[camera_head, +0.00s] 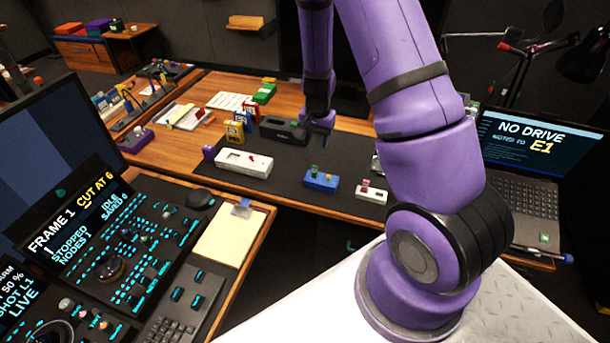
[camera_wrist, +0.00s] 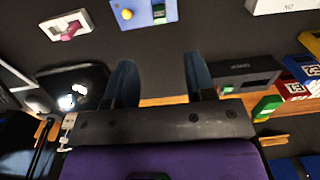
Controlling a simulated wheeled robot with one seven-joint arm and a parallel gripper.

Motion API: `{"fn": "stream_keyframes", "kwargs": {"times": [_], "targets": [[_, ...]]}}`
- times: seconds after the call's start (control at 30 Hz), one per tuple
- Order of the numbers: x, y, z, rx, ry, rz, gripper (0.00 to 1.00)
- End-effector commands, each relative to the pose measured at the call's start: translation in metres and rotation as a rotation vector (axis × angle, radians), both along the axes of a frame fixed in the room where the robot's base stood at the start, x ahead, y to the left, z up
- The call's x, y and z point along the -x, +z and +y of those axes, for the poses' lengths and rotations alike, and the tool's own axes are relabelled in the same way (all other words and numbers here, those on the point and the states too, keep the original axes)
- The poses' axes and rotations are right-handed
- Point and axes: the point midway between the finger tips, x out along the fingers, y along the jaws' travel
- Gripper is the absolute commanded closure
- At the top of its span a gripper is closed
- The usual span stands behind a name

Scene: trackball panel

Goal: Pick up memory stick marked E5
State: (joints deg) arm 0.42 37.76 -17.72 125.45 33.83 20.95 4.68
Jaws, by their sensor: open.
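No marking E5 is legible on any stick, so I cannot tell which one bears it. A small green stick (camera_head: 314,169) stands in a blue block (camera_head: 322,182); the block also shows in the wrist view (camera_wrist: 135,14). A pink stick (camera_head: 365,184) sits in a small white block (camera_head: 373,196), also in the wrist view (camera_wrist: 50,29). A red piece (camera_head: 252,158) sits on a longer white block (camera_head: 232,165). My gripper (camera_head: 322,127) is above the dark mat, behind the blue block. In the wrist view its two fingers (camera_wrist: 160,78) are apart with nothing between them.
A black block (camera_head: 276,127) lies near my gripper. Yellow, blue, red and green boxes (camera_head: 234,133) stand at the mat's back left. A laptop (camera_head: 540,150) reading NO DRIVE and E1 is at right. The mat (camera_head: 300,200) is bare between the blocks.

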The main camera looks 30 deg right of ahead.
Motion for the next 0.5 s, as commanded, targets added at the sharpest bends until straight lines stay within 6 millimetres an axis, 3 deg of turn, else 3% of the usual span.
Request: {"fn": "stream_keyframes", "kwargs": {"times": [0.5], "targets": [[0.001, -0.062, -0.005, 0.010, -0.018, 0.014, 0.50]]}}
